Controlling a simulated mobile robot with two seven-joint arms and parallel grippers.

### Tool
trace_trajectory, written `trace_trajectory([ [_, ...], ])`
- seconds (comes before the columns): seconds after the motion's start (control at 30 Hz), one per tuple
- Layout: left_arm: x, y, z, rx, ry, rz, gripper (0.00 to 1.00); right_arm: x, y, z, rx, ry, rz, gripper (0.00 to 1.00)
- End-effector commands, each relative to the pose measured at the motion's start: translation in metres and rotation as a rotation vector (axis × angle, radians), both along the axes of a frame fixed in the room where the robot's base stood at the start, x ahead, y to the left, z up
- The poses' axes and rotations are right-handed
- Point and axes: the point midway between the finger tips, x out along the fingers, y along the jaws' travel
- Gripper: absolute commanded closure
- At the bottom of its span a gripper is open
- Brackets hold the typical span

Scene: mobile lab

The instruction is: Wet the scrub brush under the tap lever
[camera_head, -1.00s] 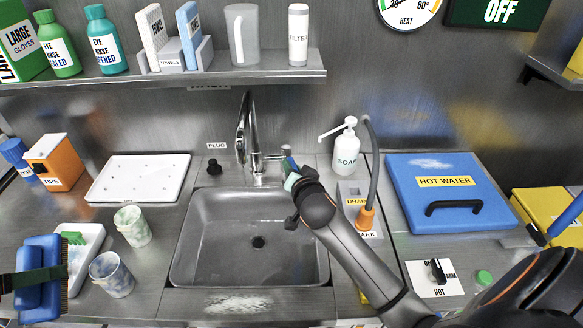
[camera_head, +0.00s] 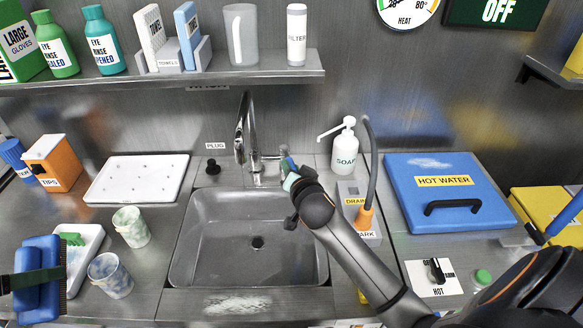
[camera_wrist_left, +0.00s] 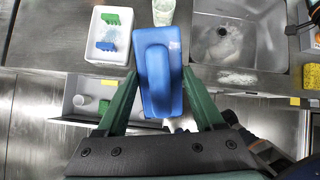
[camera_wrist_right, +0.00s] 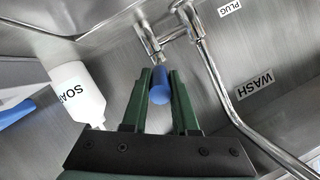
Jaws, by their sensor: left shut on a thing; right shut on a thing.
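The blue scrub brush (camera_head: 38,302) is at the far left of the head view, in front of the small white tray. My left gripper (camera_head: 40,280) is shut on it, with a finger on each side of the brush in the left wrist view (camera_wrist_left: 160,70). The brush is well left of the sink (camera_head: 181,262). The steel tap (camera_head: 246,130) stands behind the sink, with no water stream visible from its spout. My right gripper (camera_head: 291,178) is shut on the blue tap lever (camera_wrist_right: 160,88), right of the spout. The fingers hide part of the lever.
The sink basin is empty. A shelf (camera_head: 230,76) overhangs the back.

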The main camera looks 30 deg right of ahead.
Motion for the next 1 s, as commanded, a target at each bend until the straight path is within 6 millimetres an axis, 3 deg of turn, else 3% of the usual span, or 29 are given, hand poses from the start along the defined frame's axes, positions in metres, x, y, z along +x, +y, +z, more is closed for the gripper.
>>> trace_trajectory([
  [0.57,0.0,0.0,-0.017,0.0,-0.001,0.0,0.75,0.005,0.008,-0.001,0.004,-0.003,-0.147,1.0],
  [0.97,0.0,0.0,-0.017,0.0,-0.001,0.0,0.75,0.004,0.008,0.001,0.001,-0.002,-0.166,1.0],
  [1.0,0.0,0.0,-0.017,0.0,-0.001,0.0,0.75,0.004,0.008,0.001,0.001,-0.002,-0.166,0.72],
])
